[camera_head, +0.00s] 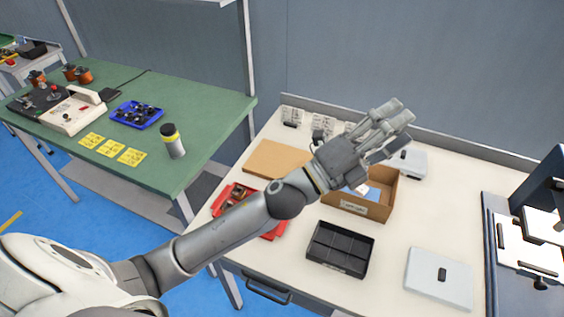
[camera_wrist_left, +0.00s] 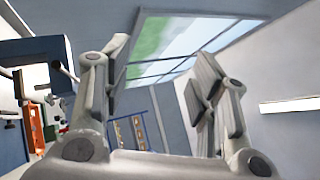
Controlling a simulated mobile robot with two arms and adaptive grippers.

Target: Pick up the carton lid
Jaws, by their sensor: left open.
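The carton lid (camera_head: 274,159) appears as a flat brown cardboard panel lying on the white table, left of the open carton. The brown carton (camera_head: 359,208) stands open, with something blue and white inside, and is partly hidden by my left gripper. My left gripper (camera_head: 394,115) is raised above the table, to the right of the lid and apart from it. Its fingers are spread and empty, and the wrist view shows them (camera_wrist_left: 160,62) pointing toward a window. My right gripper is not in view.
A red tray (camera_head: 233,196) lies in front of the lid, partly under my left forearm. A black divided tray (camera_head: 340,249) and a light grey lid with a black handle (camera_head: 439,278) lie nearer. Small parts (camera_head: 292,116) stand behind. A machine (camera_head: 540,220) is at right.

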